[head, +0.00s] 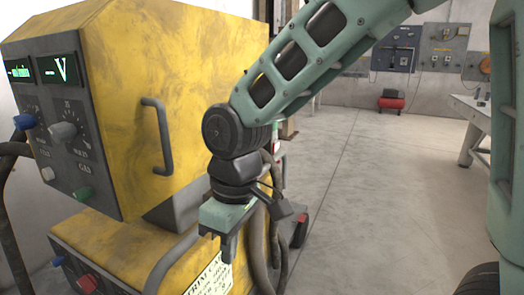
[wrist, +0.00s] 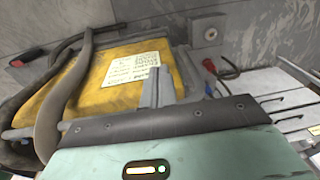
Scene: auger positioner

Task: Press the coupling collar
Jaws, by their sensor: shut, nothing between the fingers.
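My gripper (head: 228,250) hangs pointing down in the head view, in front of the yellow machine's lower part. Its fingers are together with nothing between them. In the wrist view the closed grey fingers (wrist: 157,88) stand up against the yellow lower cabinet (wrist: 115,88), with a gap I cannot judge. I cannot pick out a coupling collar with certainty in either view.
The yellow machine (head: 190,60) has knobs, displays and a grey handle (head: 158,135) at left. Thick hoses (head: 258,245) hang beside my gripper and cross the cabinet (wrist: 55,100). A slotted grey table (wrist: 270,85) is at right. Open floor (head: 370,200) lies right.

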